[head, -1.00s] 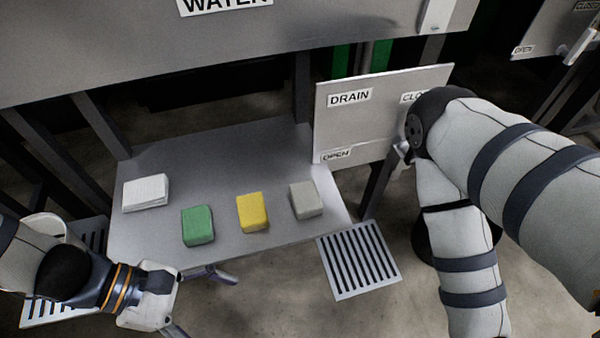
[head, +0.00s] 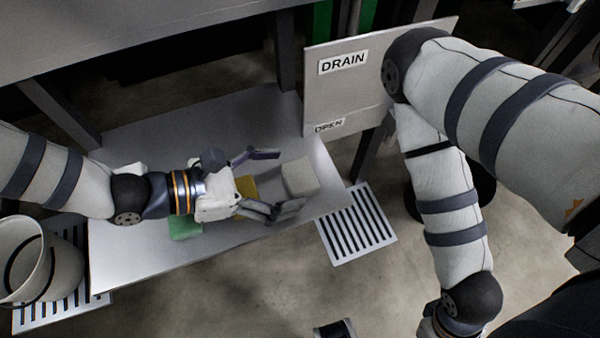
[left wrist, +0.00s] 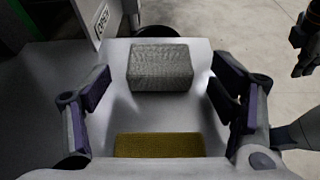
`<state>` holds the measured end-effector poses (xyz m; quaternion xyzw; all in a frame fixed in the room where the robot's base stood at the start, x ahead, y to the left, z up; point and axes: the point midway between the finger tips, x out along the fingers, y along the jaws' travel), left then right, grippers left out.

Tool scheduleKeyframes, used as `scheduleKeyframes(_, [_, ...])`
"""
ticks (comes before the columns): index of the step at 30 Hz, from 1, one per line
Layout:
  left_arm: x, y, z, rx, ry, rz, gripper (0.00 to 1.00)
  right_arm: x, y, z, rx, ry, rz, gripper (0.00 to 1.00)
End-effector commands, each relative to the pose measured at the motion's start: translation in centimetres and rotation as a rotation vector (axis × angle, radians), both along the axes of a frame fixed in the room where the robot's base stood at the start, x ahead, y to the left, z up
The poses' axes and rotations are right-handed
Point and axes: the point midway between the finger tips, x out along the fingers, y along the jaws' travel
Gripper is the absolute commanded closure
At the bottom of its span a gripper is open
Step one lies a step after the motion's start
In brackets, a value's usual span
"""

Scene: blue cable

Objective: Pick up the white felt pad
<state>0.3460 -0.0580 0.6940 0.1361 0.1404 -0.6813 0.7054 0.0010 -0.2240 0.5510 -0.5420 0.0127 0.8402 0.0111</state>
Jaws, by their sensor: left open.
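A pale grey-white block-shaped pad (head: 300,177) lies near the right end of the metal table; its woven-looking face shows in the left wrist view (left wrist: 160,68). My left gripper (head: 278,181) is open and empty. Its fingers point right toward this pad, with one finger on the far side and one on the near side, and the pad is just ahead of the tips. A yellow block (head: 246,187) is partly hidden under the gripper; it also shows in the left wrist view (left wrist: 160,145).
A green block (head: 184,226) is partly hidden under my left arm. A bit of a white item (head: 131,169) shows behind that arm. The table (head: 130,262) has bare room near its front edge. A DRAIN panel (head: 350,90) stands behind its right end. A floor grate (head: 358,225) lies at right.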

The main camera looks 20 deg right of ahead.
Motion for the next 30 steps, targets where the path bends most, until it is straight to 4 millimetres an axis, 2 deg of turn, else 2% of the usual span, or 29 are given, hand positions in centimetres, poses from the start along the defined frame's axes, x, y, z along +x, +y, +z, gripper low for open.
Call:
scheduleKeyframes(6, [0.0,-0.1,0.0,0.0,0.0,0.001,0.22,0.0,0.0,0.0,0.0,0.0,0.0,1.0])
scheduleKeyframes(11, [0.0,-0.1,0.0,0.0,0.0,0.001,0.58,0.0,0.0,0.0,0.0,0.0,0.0,1.0])
scheduleKeyframes(12, [0.0,-0.1,0.0,0.0,0.0,0.001,0.6,0.0,0.0,0.0,0.0,0.0,0.0,1.0])
scheduleKeyframes(23, [0.1,-0.1,0.2,0.0,0.0,0.001,0.6,0.0,0.0,0.0,0.0,-0.001,0.0,1.0])
scheduleKeyframes(26, [0.1,-0.1,1.3,-0.002,-0.003,0.001,0.6,0.2,0.0,0.3,0.0,-0.006,0.0,1.0])
scheduleKeyframes(29, [0.2,-0.1,3.3,-0.003,-0.005,0.001,0.6,0.5,0.0,0.6,0.0,-0.016,0.0,1.0])
scheduleKeyframes(30, [-0.5,0.0,4.3,-0.002,-0.003,0.002,0.6,0.9,0.0,1.1,0.0,-0.028,0.0,1.0])
